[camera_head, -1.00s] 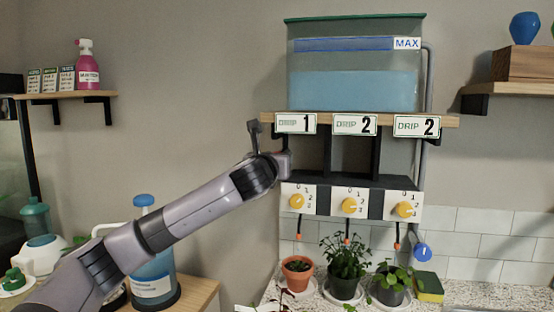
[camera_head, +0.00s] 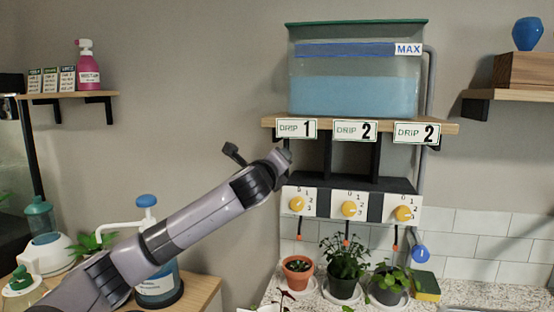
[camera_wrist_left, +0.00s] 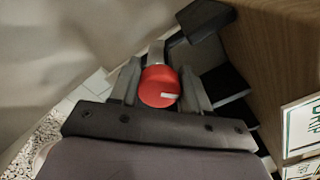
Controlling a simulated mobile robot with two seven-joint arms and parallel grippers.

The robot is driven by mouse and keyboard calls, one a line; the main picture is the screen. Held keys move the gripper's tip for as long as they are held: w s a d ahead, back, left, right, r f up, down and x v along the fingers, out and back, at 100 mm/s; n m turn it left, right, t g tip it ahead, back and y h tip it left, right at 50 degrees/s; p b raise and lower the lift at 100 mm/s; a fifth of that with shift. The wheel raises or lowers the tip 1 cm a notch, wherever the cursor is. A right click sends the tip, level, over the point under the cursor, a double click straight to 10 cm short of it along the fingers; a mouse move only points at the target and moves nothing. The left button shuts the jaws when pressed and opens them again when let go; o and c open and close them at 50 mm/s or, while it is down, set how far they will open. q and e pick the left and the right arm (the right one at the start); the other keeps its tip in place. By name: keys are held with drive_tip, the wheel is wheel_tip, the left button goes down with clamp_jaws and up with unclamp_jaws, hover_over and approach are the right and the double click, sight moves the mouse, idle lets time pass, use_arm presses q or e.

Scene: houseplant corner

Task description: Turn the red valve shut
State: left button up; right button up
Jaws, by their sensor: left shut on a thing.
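The red valve (camera_wrist_left: 159,86) shows in the left wrist view as a round red knob with a white mark pointing right. My left gripper (camera_wrist_left: 160,78) is shut on it, one dark finger on each side. In the head view my left gripper (camera_head: 284,160) is at the left end of the wooden tank shelf (camera_head: 450,126), just below it. The valve cannot be made out there, behind my wrist. My right gripper is in neither view.
A water tank (camera_head: 355,95) stands on the shelf. Below are several yellow dials (camera_head: 348,209) on a dark bar and potted plants (camera_head: 343,280) on the counter. A blue-capped bottle (camera_head: 160,285) stands left, under my arm.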

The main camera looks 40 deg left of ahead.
use_arm(q)
drive_tip(key=n, duration=0.4)
drive_tip(key=shift+f+n, duration=0.1)
drive_tip(key=shift+n, duration=2.5)
drive_tip(key=o, duration=1)
drive_tip(key=shift+s, duration=0.15)
drive_tip(key=b+v, duration=0.1)
drive_tip(key=v, duration=0.6)
drive_tip(key=shift+b, duration=0.3)
